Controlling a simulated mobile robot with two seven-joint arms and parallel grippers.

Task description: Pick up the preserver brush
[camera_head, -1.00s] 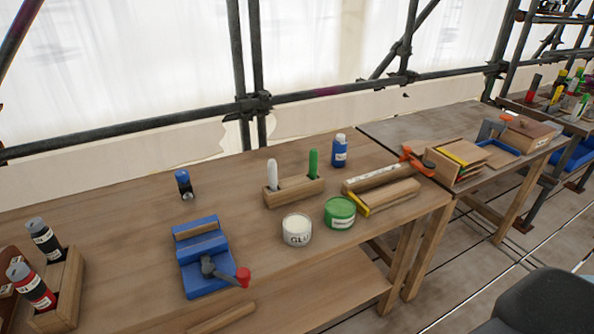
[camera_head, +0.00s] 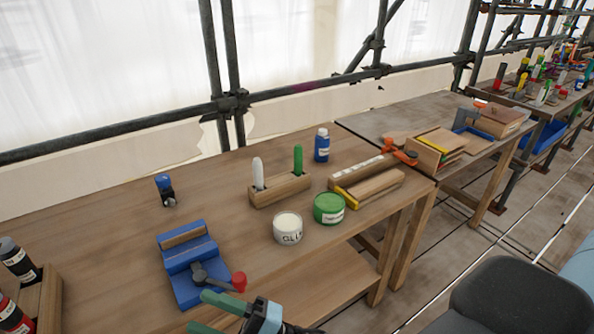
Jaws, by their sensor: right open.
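A wooden holder (camera_head: 280,190) stands on the workbench with two upright handles in it. The green handle (camera_head: 298,160) is in its right part and the white handle (camera_head: 257,173) in its left part. The handles' lower ends are hidden in the holder, and I see no label naming the preserver brush. A green tin (camera_head: 329,209) stands in front of the holder. My right gripper (camera_head: 197,312) shows at the bottom edge with teal fingers apart and empty, well in front of the holder, near the blue vise. My left gripper is not in view.
The blue vise (camera_head: 189,262) with a red-knobbed handle is at front left. A white glue tin (camera_head: 288,228), a blue bottle (camera_head: 321,146) and wooden blocks (camera_head: 368,187) surround the holder. A dark chair (camera_head: 510,305) is at lower right.

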